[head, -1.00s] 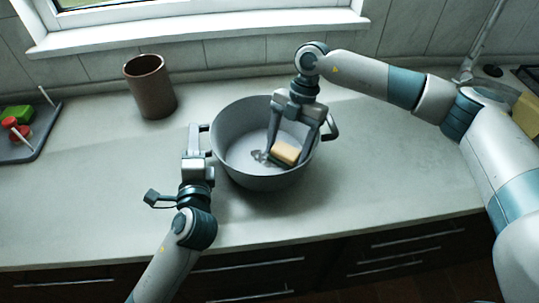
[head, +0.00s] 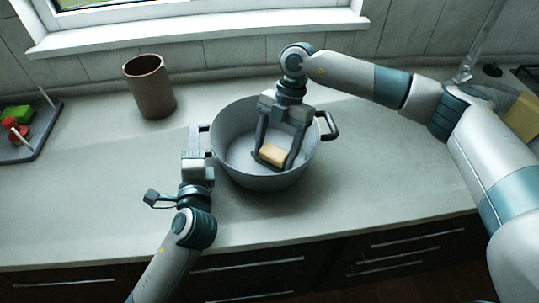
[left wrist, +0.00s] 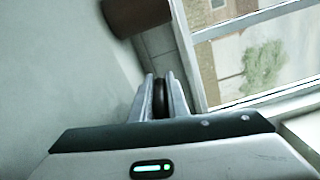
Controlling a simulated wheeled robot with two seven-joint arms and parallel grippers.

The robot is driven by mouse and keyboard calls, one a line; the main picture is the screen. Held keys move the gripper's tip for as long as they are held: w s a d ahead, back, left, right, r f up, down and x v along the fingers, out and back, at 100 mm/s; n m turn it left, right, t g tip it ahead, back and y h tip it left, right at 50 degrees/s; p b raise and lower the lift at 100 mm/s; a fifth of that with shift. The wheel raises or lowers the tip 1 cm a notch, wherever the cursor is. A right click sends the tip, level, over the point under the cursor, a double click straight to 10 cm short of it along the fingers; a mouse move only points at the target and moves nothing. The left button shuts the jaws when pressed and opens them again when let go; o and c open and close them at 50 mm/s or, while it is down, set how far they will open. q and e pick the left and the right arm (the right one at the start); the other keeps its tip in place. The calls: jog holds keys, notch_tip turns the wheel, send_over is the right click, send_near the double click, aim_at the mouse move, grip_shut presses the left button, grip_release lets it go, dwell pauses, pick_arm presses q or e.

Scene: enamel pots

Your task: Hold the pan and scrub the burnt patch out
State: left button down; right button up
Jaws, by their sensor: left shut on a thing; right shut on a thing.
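The grey pan (head: 230,122) stands upright on the counter, with a loop handle on each side. My left gripper (head: 202,140) is shut on the pan's left handle. In the left wrist view, the dark handle (left wrist: 159,97) sits between the left fingers. My right gripper (head: 273,156) reaches down into the pan and is shut on a yellow sponge (head: 273,153), at the pan's floor. No burnt patch shows now; the sponge and fingers cover part of the floor.
A brown cup (head: 150,87) stands behind and left of the pan. A dark tray (head: 38,140) with green and red things is at the far left. The window sill (head: 200,32) runs along the back. The counter in front of the pan is clear.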

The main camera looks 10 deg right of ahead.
aim_at(252, 161)
jog(key=shift+a, duration=0.45)
jog(key=shift+s+a+f, duration=0.1)
jog(key=shift+a+f, duration=0.05)
jog(key=shift+a, duration=0.9)
jog(key=shift+s+a+f, duration=0.1)
jog(key=shift+a, duration=0.9)
jog(key=shift+w, duration=1.1)
jog(key=shift+r, duration=0.1)
jog(key=shift+w+d+r, duration=0.1)
jog(key=shift+d, duration=0.9)
jog(key=shift+w+d+r, duration=0.1)
jog(key=shift+d, duration=0.9)
